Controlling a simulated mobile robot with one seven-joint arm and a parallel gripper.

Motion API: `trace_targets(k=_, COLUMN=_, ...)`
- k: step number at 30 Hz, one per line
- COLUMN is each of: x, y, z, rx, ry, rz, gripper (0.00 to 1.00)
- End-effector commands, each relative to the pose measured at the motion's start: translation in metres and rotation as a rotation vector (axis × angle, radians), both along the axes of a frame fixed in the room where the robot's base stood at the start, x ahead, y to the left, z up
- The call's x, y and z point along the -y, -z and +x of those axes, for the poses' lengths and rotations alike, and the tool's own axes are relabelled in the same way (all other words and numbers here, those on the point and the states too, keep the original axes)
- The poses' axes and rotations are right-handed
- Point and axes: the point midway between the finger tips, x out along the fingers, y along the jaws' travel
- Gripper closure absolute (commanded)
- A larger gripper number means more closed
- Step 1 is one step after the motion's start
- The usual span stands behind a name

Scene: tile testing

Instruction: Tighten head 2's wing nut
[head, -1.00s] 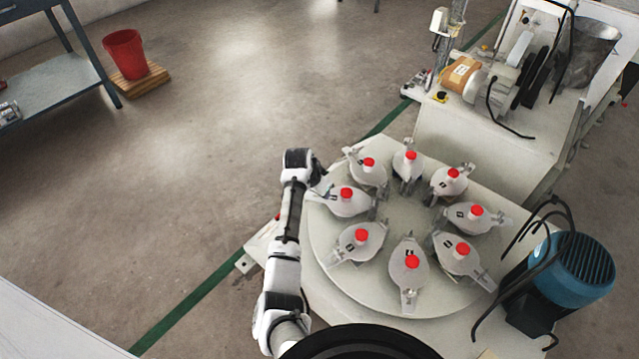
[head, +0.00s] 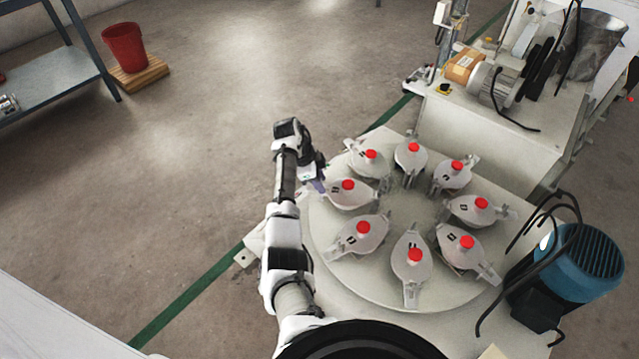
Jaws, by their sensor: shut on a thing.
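A round pale turntable (head: 330,262) carries a ring of several grey, leaf-shaped heads, each with a red knob on top. The dark number marks on them are too small to read surely. My arm reaches up along the left side of the table. My gripper (head: 319,184) is at the outer left end of the left head (head: 352,198), low beside its tip. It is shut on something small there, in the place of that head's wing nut. The nut itself is too small and too covered to make out. The head sits level on the turntable.
A neighbouring head (head: 368,165) stands close behind the gripper, another (head: 358,238) in front. A blue motor (head: 578,265) with black cables is at the right. A pale machine (head: 490,130) stands behind. Open floor lies left, with a red bucket (head: 124,47) far off.

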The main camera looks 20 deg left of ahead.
Motion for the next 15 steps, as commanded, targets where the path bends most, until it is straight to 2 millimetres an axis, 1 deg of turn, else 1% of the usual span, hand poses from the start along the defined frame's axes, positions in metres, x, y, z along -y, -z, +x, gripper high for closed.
trace_targets(k=6, x=0.0014, y=0.0004, z=0.0017, rx=0.001, ry=0.116, rz=-0.001, gripper=0.86)
trace_targets(k=15, x=0.0013, y=-0.0005, z=0.0015, rx=0.001, ry=0.181, rz=-0.001, gripper=0.86)
